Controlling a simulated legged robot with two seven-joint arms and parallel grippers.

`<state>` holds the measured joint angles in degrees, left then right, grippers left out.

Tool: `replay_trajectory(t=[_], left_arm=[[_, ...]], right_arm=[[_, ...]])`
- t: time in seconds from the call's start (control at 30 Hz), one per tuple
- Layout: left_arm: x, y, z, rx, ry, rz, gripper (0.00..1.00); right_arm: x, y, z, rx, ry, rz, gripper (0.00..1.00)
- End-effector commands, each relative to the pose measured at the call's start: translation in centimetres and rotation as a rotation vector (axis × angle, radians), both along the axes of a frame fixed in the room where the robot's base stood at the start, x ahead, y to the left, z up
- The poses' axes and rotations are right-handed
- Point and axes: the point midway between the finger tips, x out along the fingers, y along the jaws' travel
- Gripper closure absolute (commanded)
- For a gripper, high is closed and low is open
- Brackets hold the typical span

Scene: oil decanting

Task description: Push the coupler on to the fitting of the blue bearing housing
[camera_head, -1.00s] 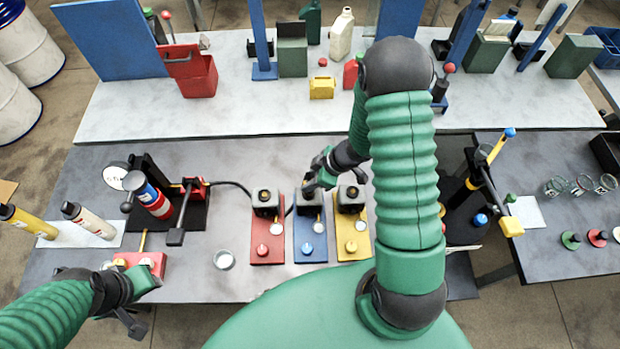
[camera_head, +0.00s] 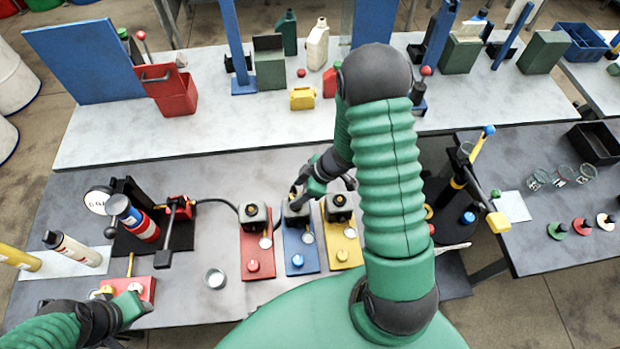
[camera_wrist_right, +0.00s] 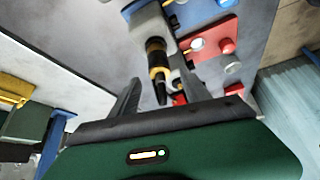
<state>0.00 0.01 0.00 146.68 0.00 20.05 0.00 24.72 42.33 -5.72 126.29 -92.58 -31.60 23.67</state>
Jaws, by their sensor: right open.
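The blue bearing housing (camera_head: 307,261) stands between the red housing (camera_head: 255,240) and the yellow housing (camera_head: 347,252) on the grey bench. My right gripper (camera_head: 299,188) is at the top of the blue one. In the right wrist view the coupler (camera_wrist_right: 157,66), black with a brass band, lies between my open fingers (camera_wrist_right: 162,82), with a gap on both sides. Its far end meets the grey block on the blue plate (camera_wrist_right: 140,8); I cannot tell how far on it sits. My left gripper (camera_head: 128,312) is beside a small red block (camera_head: 142,288); its jaws are unclear.
A black hose (camera_head: 222,203) runs from the pump stand (camera_head: 178,235) toward the housings. A metal cup (camera_head: 215,278) stands left of the red housing. A lever stand (camera_head: 485,185) is at the right.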

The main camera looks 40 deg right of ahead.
Motion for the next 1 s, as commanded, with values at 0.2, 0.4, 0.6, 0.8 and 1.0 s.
replay_trajectory(t=[0.2,0.4,0.6,0.8,1.0], left_arm=[[0.0,0.0,1.4,0.000,0.000,0.000,0.64],[0.0,0.0,2.3,0.000,0.000,0.000,0.64],[0.0,0.0,2.6,0.000,0.000,0.000,0.64],[0.0,0.0,2.6,0.000,0.000,0.000,0.64],[0.0,0.0,2.6,0.000,0.000,0.000,0.64]], right_arm=[[-2.1,-2.2,5.9,-0.004,-0.005,-0.001,0.45],[-4.0,-4.1,10.6,-0.002,-0.004,-0.002,0.45],[-5.0,-5.0,12.9,0.001,0.000,-0.001,0.45],[-5.2,-5.1,13.1,0.001,0.003,-0.001,0.45],[-5.2,-5.1,13.1,0.001,0.001,-0.001,0.45]])
